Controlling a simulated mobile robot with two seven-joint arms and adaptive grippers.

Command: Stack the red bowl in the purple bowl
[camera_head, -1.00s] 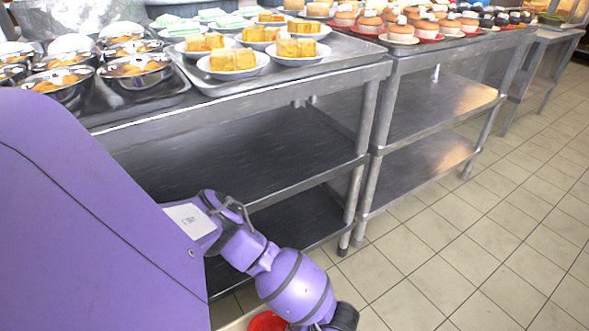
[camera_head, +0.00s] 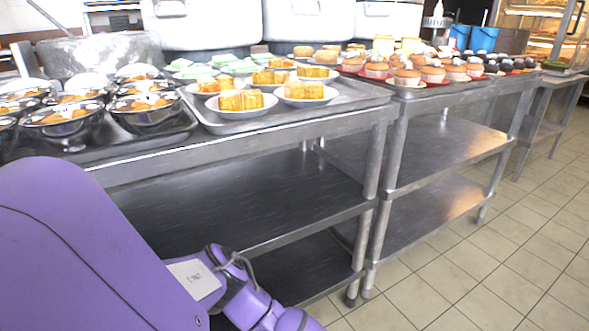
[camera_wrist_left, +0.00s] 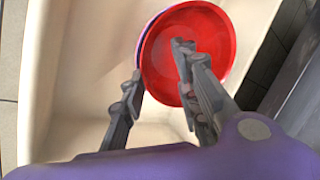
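In the left wrist view the red bowl (camera_wrist_left: 215,35) lies below my left gripper (camera_wrist_left: 160,62). A thin purple rim (camera_wrist_left: 141,34) shows along the red bowl's edge, which looks like the purple bowl beneath it; most of that bowl is hidden. The gripper's fingers are spread apart, one over the inside of the red bowl and the other outside its left edge. No grip on the rim shows. Neither bowl shows in the head view, and my left gripper is below that picture. My right gripper is in neither view.
The bowls are in a cream, raised-edge container (camera_wrist_left: 85,70). Stockpots (camera_head: 303,20) stand behind. Tiled floor (camera_head: 480,270) is clear at right.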

